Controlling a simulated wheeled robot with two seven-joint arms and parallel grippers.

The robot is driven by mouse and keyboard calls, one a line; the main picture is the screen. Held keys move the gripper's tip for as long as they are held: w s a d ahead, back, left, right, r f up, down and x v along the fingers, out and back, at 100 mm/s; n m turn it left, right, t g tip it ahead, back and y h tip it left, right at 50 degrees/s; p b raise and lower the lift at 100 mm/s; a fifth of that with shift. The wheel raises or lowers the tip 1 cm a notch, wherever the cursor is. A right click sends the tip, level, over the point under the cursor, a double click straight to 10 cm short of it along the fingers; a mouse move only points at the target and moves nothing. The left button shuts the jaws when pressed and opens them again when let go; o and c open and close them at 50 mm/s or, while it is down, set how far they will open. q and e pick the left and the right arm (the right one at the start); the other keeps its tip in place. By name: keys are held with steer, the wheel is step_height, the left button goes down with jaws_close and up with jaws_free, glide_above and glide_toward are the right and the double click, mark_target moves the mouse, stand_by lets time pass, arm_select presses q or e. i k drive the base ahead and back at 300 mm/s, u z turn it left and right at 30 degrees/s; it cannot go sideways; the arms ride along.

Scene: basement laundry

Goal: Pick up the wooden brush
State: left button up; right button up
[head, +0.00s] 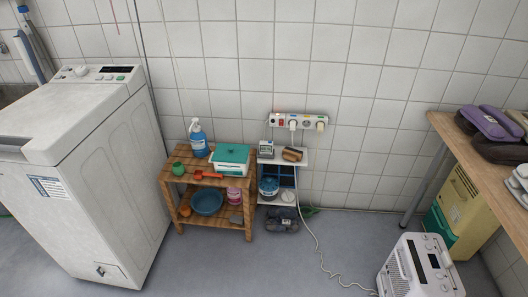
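A small brown block with a paler underside, which looks like the wooden brush (292,154), lies on the top of a narrow white shelf unit (291,164) against the tiled wall. It sits at the right part of that top, beside a small grey-white device with a display (266,149). Its bristles are too small to make out clearly. Neither of my grippers is in the head view, and nothing is touching the brush.
A wooden slatted shelf (214,181) stands left of it, holding a blue bottle (198,138), a teal-lidded box (231,159) and a blue bowl (207,202). A power strip (299,121) hangs above; its white cable (318,247) crosses the floor to a white appliance (420,267). Floor in front is clear.

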mark_target(292, 154)
steer(key=u, duration=0.45)
steer(key=i, duration=1.8)
steer(key=z, duration=0.3)
